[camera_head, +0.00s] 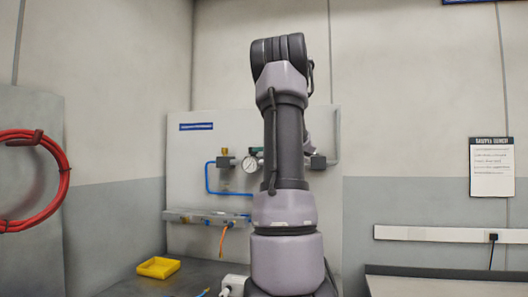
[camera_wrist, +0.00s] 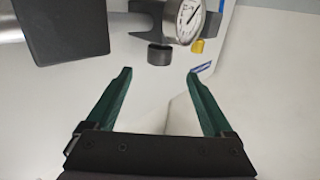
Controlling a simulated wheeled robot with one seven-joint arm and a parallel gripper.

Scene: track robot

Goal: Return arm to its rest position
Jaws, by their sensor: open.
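My gripper (camera_wrist: 160,77) shows in the wrist view with its two dark green fingers spread apart and nothing between them. A pale panel surface lies behind it. Beyond the fingertips are a round pressure gauge (camera_wrist: 188,20) and a dark knob (camera_wrist: 160,54), both apart from the fingers. In the head view my arm stands upright in the middle, with its dark elbow at the top.
A white panel (camera_head: 190,150) carries the gauge (camera_head: 250,164), valves and a blue hose (camera_head: 208,180). A yellow tray (camera_head: 158,267) sits on the dark bench (camera_head: 195,280). A red hose coil (camera_head: 62,165) hangs at left. A power strip (camera_head: 430,234) is on the right wall.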

